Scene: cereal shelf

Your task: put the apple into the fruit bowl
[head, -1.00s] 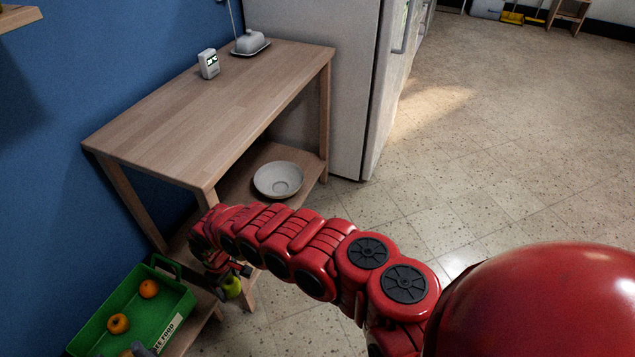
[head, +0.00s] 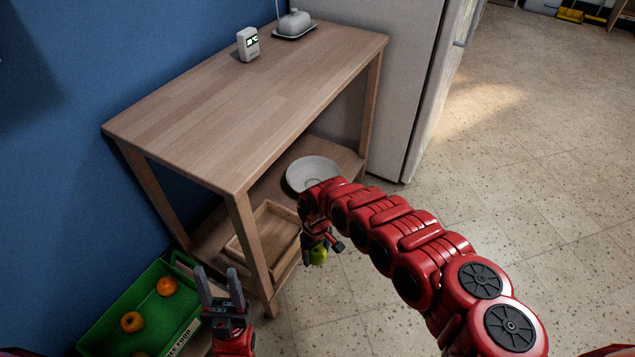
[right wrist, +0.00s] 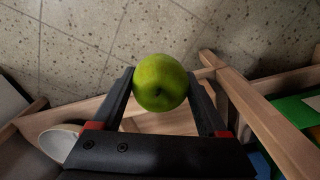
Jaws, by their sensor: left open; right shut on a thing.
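The green apple (head: 318,257) is between the fingers of my right gripper (head: 325,249), which is shut on it. In the right wrist view the apple (right wrist: 161,82) sits at the fingertips of my right gripper (right wrist: 165,90). They are in front of the table's lower shelf, above the floor. The pale fruit bowl (head: 306,172) stands on the lower shelf, beyond my right gripper; my right arm hides its front edge. It also shows in the right wrist view (right wrist: 58,142). My left gripper (head: 218,277) is open and empty, beside the green crate.
A shallow wooden tray (head: 284,246) lies on the lower shelf, left of the bowl. A table leg (head: 247,240) stands in front of it. The green crate (head: 100,327) holds orange fruit. The tabletop (head: 250,105) lies above the bowl. Open floor is at right.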

